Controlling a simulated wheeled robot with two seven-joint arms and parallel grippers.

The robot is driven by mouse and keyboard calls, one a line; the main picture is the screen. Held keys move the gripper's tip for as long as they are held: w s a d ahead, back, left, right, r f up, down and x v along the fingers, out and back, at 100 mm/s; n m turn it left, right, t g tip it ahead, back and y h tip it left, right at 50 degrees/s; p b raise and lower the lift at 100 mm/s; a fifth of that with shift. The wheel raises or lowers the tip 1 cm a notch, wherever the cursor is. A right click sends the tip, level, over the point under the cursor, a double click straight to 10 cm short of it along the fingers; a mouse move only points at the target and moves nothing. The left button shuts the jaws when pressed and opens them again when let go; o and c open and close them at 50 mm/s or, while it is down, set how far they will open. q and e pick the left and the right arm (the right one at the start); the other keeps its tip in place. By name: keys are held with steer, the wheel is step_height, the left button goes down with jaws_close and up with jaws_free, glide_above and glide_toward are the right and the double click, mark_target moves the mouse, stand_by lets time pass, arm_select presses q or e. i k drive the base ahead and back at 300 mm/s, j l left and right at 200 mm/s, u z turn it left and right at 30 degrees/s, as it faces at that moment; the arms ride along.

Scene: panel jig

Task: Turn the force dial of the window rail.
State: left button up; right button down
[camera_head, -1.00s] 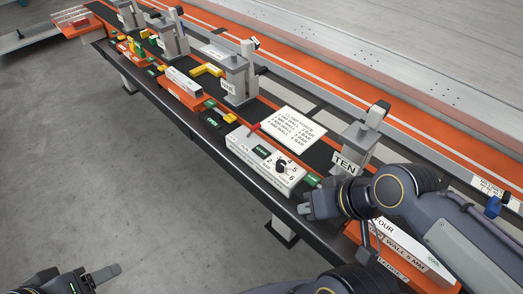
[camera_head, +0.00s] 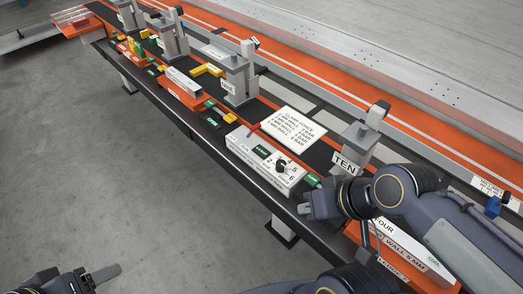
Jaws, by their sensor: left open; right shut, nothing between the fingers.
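The force dial (camera_head: 281,165) is a small black knob on the top face of a white box (camera_head: 249,149), with numbers printed around it. The box sits on the dark rail bench, and a small dark display with green marks is beside the dial. My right gripper (camera_head: 304,209) is shut and empty, just to the lower right of the box and apart from the dial. My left gripper (camera_head: 108,273) is low at the left, over the floor and far from the bench. Its fingers show only partly.
A clamp force card (camera_head: 288,128) lies behind the box. A grey clamp post marked TEN (camera_head: 352,150) stands to its right. Another clamp (camera_head: 240,80) and a yellow handle (camera_head: 207,69) are further left. A white block marked FOUR (camera_head: 425,248) lies partly behind my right arm.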

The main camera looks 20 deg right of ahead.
mark_target(280, 165)
steer(key=j+z, duration=0.35)
steer(key=j, duration=0.5)
steer(key=j+z, duration=0.4)
steer(key=j, duration=0.5)
